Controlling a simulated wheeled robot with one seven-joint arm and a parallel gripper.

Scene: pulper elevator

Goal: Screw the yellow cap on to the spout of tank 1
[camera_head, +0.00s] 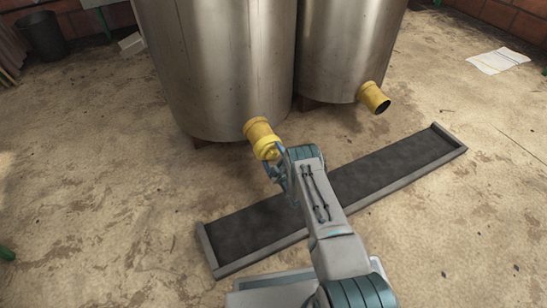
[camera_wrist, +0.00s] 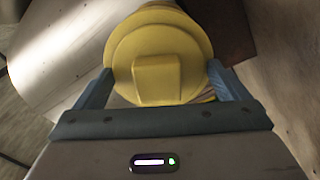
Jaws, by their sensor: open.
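The yellow cap (camera_wrist: 180,45) is a round disc with a square raised knob in the middle. It lies between my two fingers in the wrist view, with a finger on each side and no clear grip on it. In the head view the cap (camera_head: 267,149) is at the mouth of the yellow spout (camera_head: 258,131) of the left steel tank (camera_head: 215,70). A ridged edge shows at the cap's lower right in the wrist view; I cannot tell whether the cap is fully seated. My gripper (camera_head: 275,160) is open at the cap, its fingers partly hidden in the head view.
A second steel tank (camera_head: 350,50) stands at the right with an uncapped yellow spout (camera_head: 375,97). A long dark floor grate in a grey frame (camera_head: 450,139) runs under my arm. Papers (camera_head: 498,61) lie at the upper right.

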